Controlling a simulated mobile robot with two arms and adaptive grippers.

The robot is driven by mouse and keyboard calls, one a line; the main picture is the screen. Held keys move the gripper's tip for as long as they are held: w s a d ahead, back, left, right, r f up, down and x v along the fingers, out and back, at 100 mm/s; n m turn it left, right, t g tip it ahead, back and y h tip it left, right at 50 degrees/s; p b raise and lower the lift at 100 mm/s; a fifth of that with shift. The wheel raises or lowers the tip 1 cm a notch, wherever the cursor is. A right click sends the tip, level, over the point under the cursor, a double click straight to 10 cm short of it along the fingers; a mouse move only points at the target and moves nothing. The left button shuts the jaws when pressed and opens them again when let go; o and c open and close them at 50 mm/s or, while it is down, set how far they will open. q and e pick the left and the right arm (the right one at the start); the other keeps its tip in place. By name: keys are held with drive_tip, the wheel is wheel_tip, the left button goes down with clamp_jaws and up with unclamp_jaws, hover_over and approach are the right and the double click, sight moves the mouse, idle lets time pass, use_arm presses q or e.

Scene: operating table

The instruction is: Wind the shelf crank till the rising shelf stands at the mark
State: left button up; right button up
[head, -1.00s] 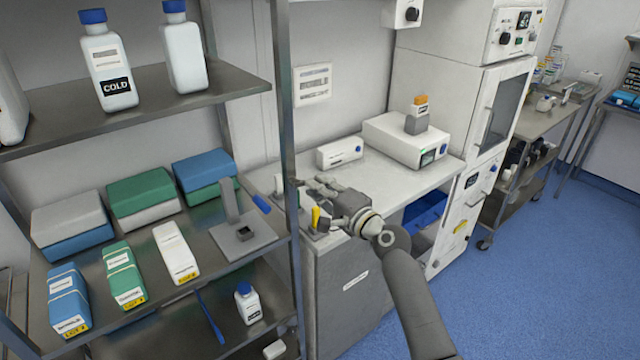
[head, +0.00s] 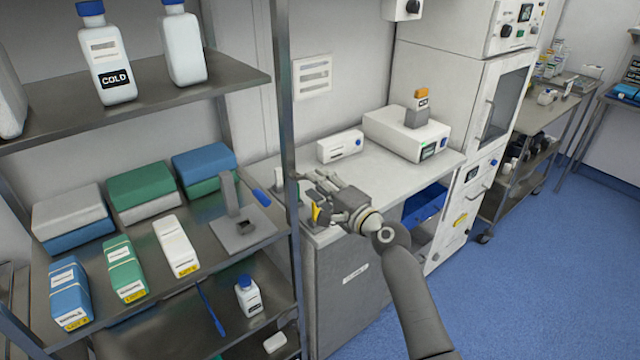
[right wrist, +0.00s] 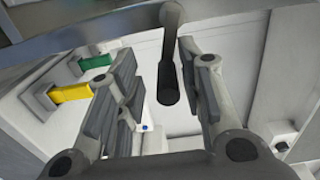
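My right gripper (head: 320,190) is by the rack's front right post, in front of the white counter. In the right wrist view its fingers (right wrist: 157,58) are spread, with a dark crank handle (right wrist: 168,72) hanging between them. I see gaps on both sides of the handle, so the fingers are not closed on it. A yellow tab (right wrist: 72,94) and a green tab (right wrist: 95,62) stick out at the left of that view. The yellow tab also shows beside the gripper in the head view (head: 317,213). I cannot tell the rising shelf from its surroundings. My left gripper is out of view.
A steel rack (head: 150,98) with bottles, boxes and packs stands at the left; its post (head: 284,110) is close to my gripper. The counter (head: 385,178) holds a small white box (head: 340,147) and a white device (head: 395,130). Blue floor (head: 540,270) is clear at the right.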

drive_tip(key=shift+r, duration=0.2)
drive_tip(key=v, duration=1.2)
drive_tip(key=shift+f, duration=0.15)
drive_tip(key=shift+f, duration=0.1)
